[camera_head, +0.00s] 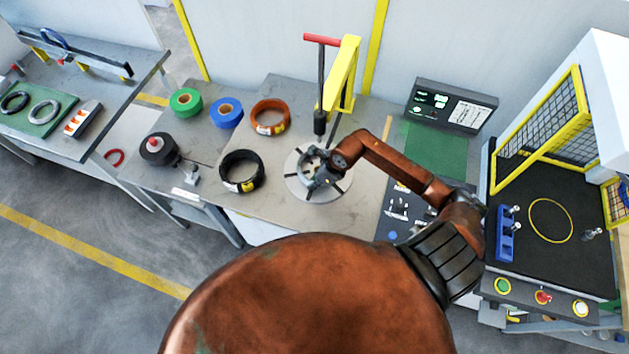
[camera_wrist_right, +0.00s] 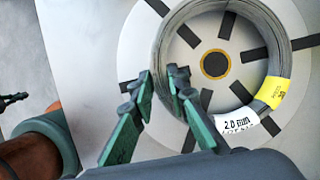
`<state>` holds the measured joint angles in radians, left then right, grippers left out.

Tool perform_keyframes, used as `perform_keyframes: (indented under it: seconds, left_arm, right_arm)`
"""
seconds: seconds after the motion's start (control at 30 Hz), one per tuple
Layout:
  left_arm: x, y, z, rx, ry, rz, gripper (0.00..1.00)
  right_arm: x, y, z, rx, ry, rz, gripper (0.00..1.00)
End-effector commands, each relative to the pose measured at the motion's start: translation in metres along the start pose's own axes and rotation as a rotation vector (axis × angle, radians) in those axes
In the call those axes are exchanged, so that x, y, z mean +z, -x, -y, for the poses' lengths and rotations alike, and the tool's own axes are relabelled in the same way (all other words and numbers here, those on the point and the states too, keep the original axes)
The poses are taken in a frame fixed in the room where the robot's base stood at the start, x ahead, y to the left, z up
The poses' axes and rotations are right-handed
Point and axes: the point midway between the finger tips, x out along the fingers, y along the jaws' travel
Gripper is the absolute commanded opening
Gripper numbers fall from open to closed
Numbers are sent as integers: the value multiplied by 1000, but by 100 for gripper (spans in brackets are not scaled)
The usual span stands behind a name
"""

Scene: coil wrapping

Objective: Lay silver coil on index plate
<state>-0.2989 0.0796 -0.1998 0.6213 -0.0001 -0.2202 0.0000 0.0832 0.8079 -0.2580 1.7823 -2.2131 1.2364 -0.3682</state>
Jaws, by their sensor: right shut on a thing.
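The index plate (camera_head: 294,181) is a pale round disc with dark radial slots on the middle table. The silver coil (camera_wrist_right: 274,38) is a grey wire ring with a white "2.0 mm" label and a yellow label. It lies over the plate around the dark hub (camera_wrist_right: 215,64), a little off-centre. Whether it rests flat on the plate or is just above it, I cannot tell. My right gripper (camera_head: 323,171) is over the plate, its green fingers (camera_wrist_right: 163,76) shut on the near-left side of the coil's ring. In the head view, the gripper hides much of the coil. My left gripper is not in view.
A yellow press with a red handle (camera_head: 321,40) stands behind the plate. A black coil (camera_head: 242,186), an orange coil (camera_head: 270,130) and green (camera_head: 185,102) and blue (camera_head: 226,112) tape rolls lie to the left. A control panel (camera_head: 450,105) and yellow-framed machine are right.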

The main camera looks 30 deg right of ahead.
Motion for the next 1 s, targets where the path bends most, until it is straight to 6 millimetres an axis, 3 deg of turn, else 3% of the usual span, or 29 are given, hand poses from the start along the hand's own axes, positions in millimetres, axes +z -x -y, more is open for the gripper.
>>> perform_keyframes:
  seconds: [0.27, 0.3, 0.53, 0.83, 1.0]
  left_arm:
    - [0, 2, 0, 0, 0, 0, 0]
    - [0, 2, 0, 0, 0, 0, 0]
    - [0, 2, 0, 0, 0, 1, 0]
    - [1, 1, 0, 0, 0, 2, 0]
    - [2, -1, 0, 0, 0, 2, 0]
  right_arm:
    - [0, -4, 1, -3, 3, 5, 0]
    - [-2, -5, 0, -1, 1, 1, 17]
    - [-2, -4, 0, -1, 1, 1, 32]
    - [-1, -2, 0, -2, 1, 2, 32]
    - [-2, 15, 2, -5, 4, 2, 32]
